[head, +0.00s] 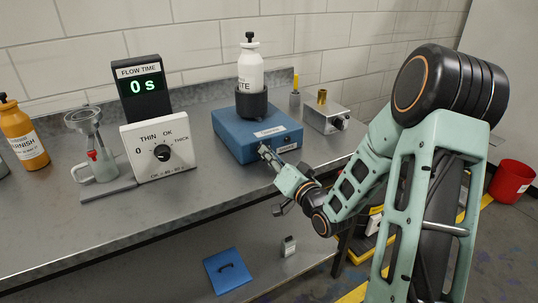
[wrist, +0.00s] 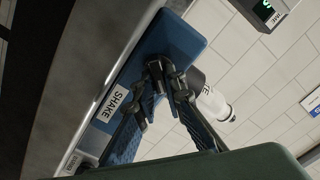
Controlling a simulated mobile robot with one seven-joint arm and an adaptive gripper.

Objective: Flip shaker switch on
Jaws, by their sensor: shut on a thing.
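The shaker is a blue box (head: 240,135) on the grey bench, with a white bottle (head: 250,70) upright in a black holder (head: 252,104) on top. My gripper (head: 264,151) reaches the shaker's front face from the right. In the wrist view the gripper fingers (wrist: 165,73) close together at the blue box (wrist: 172,38), beside a white SHAKE label (wrist: 118,101). The gripper is shut on the shaker switch, which the fingertips hide. I cannot tell the switch's position. The white bottle also shows in the wrist view (wrist: 213,102).
Left on the bench stand a flow-time display (head: 146,87) reading 0 s, a dial box (head: 158,150), a cup stand (head: 97,150) and an orange bottle (head: 22,137). A grey metal box (head: 325,118) sits right of the shaker. The bench front is clear.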

